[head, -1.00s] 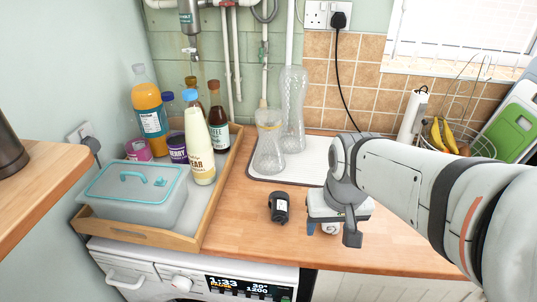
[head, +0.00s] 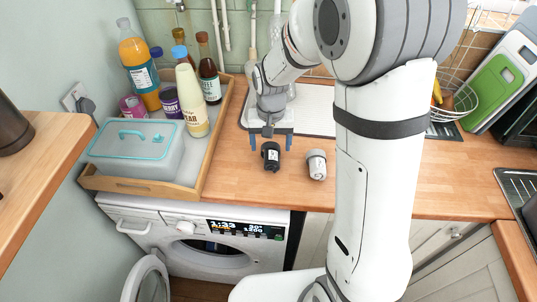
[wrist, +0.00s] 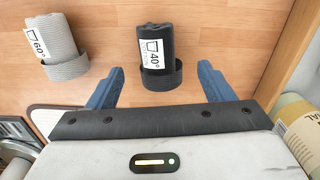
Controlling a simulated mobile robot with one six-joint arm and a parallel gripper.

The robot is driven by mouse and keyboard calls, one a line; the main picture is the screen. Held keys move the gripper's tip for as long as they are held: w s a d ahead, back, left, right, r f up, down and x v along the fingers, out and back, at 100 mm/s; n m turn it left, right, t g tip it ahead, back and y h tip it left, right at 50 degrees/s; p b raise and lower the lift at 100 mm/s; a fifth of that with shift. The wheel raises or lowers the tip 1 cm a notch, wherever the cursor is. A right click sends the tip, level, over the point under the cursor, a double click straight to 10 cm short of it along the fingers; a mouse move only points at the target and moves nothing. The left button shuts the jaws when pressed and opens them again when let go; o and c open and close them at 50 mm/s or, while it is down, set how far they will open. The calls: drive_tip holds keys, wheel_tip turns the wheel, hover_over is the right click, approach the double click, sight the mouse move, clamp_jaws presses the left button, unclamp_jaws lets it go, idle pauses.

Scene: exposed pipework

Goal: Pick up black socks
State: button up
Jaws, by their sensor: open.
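The black socks (head: 271,156) are a rolled bundle with a white label on the wooden counter. In the wrist view the black socks (wrist: 156,52) show a "40°" label. I cannot tell the exact height of the fingertips above the counter.
Grey rolled socks (head: 316,164) lie just right of the black pair. A wooden tray (head: 215,145) with bottles and a lidded box stands on the left. A washing machine (head: 200,245) is under the counter.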

sight(270, 151)
wheel_tip(270, 151, down, 4)
drive_tip(key=shift+f+p, duration=0.1)
drive_tip(key=shift+p, duration=0.2)
drive_tip(key=shift+c, duration=0.3)
drive_tip(key=c, duration=1)
